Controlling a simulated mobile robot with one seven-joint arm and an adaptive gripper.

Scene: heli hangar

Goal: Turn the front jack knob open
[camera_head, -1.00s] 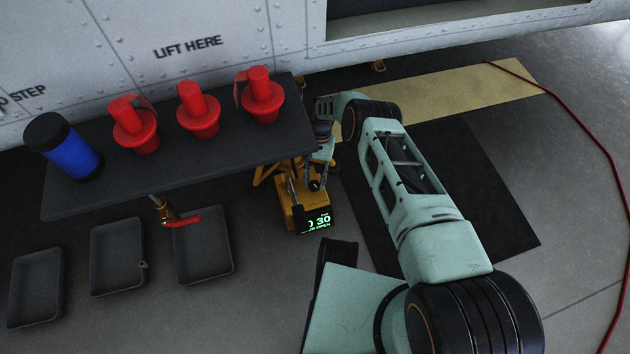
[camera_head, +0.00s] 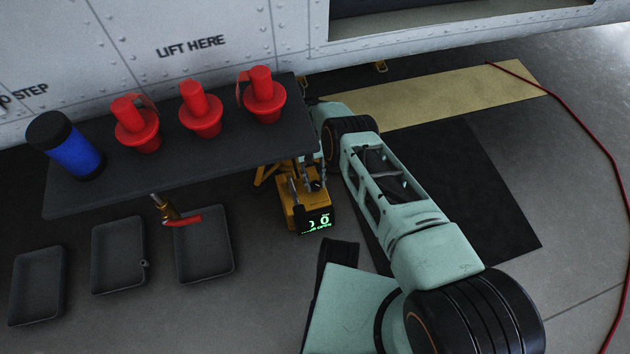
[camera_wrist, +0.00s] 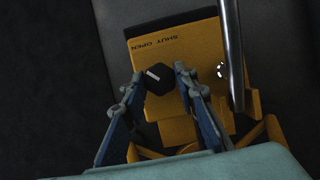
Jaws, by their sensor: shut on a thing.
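The yellow jack (camera_head: 289,208) stands on the floor beside the dark shelf, with a black display box (camera_head: 316,222) on its front. The green display shows a 0 and a smaller line, partly hidden, that seems to end in OPEN. In the wrist view, the jack's yellow plate (camera_wrist: 195,38) carries the words SHUT and OPEN, upside down. Below them is the black knob (camera_wrist: 158,79), with a slanted white pointer line. My gripper (camera_wrist: 159,73) is shut on the knob, one finger on each side. In the head view, my gripper is partly hidden by the jack and arm.
A dark shelf (camera_head: 100,192) overhangs the jack's left side, holding red plugs (camera_head: 200,115) and a blue cylinder (camera_head: 73,151). A red-handled valve (camera_head: 180,219) hangs below it. A metal rod (camera_wrist: 234,55) rises right of the knob. Trays (camera_head: 203,243) lie left.

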